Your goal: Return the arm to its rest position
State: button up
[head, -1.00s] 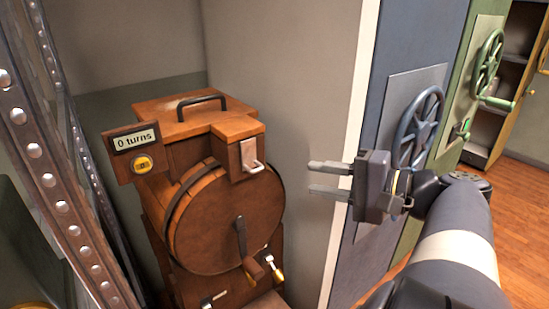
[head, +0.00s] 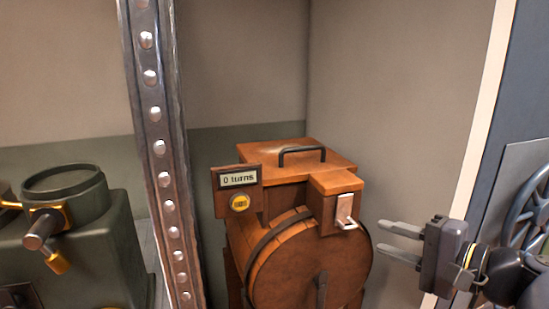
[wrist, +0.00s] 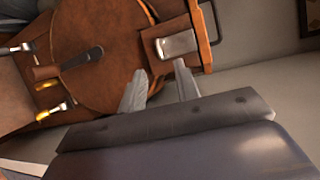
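My gripper (head: 400,243) is at the right of the head view, with its two grey fingers pointing left and spread apart. Nothing is between them. It is beside a brown wooden drum machine (head: 305,265), to the right of its round front. In the wrist view the open gripper (wrist: 160,90) faces the machine's drum (wrist: 100,45) and a metal latch (wrist: 177,45). I cannot tell whether a fingertip touches the machine. The machine's small sign (head: 238,180) reads "0 turns".
A riveted metal post (head: 158,150) stands left of the machine. A grey-green machine (head: 70,230) with a round top is farther left. A blue panel with a handwheel (head: 530,215) is at the right edge. A bare wall corner (head: 400,100) lies behind.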

jog(key=shift+b+x, duration=0.35)
jog(key=shift+x, duration=2.45)
jog(key=shift+s+d, duration=0.1)
jog(key=p+v, duration=0.2)
jog(key=v, duration=0.9)
jog(key=x, duration=1.1)
jog(key=shift+r+b, duration=0.3)
jog(key=shift+r, duration=0.05)
jog(key=g+p, duration=0.1)
jog(key=p, duration=0.2)
jog(key=r+h+p, duration=0.1)
jog(key=p, duration=0.1)
jog(key=shift+s+m+g+p, duration=0.3)
jog(key=shift+m+g+p, duration=0.1)
jog(key=m+g+h+p, duration=0.25)
jog(key=g+p, duration=0.35)
jog(key=p, duration=1.4)
send_near(341, 220)
jog(key=s+a, duration=0.2)
jog(key=shift+d+f+n+g+h+p, duration=0.15)
jog(key=shift+f+n+g+h+p, duration=0.25)
jog(key=shift+h+p, duration=0.2)
